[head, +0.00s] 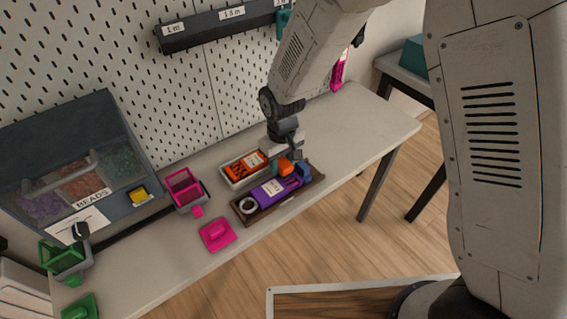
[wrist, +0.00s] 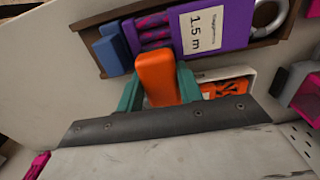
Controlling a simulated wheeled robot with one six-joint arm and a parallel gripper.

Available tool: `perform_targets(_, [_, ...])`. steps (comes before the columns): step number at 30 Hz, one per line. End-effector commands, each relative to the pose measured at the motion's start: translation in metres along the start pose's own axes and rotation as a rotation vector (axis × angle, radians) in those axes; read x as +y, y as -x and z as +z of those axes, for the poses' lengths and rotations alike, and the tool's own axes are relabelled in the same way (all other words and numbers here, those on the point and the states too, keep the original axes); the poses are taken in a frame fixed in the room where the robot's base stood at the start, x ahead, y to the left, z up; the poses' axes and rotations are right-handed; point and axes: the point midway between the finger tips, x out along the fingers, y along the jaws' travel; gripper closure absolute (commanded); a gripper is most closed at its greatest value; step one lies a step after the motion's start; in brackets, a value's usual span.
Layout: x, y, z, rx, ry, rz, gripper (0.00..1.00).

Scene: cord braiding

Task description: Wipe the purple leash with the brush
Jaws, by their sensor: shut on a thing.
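The purple leash (head: 270,190) lies in a brown wooden tray (head: 307,195), with a white label on it. In the wrist view the leash (wrist: 232,35) shows its label reading 1.5 m and darker pink-purple cord at its left end. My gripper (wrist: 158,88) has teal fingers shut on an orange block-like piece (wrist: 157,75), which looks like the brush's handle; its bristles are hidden. In the head view this orange piece (head: 284,166) is above the tray's far edge, near the leash. I cannot tell whether it touches the leash.
A blue block (head: 304,172) sits at the tray's right end, and a metal ring (head: 248,205) at its left. A pale tray (head: 228,172) with an orange leash (head: 245,165) is behind. Pink holders (head: 184,188) and a bead case (head: 75,170) stand left. The bench's right end is clear.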

Motion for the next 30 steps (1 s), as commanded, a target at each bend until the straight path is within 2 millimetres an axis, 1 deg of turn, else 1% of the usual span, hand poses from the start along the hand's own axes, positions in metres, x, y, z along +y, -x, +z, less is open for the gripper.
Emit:
perform_targets(10, [0.000,0.000,0.030,-0.009,0.000,-0.001,0.82])
perform_targets(17, [0.000,0.000,0.037,-0.008,0.000,-0.001,0.82])
perform_targets(27, [0.000,0.003,0.064,-0.006,-0.001,0.000,0.82])
perform_targets(30, [0.000,0.003,0.066,-0.005,-0.001,0.000,0.82])
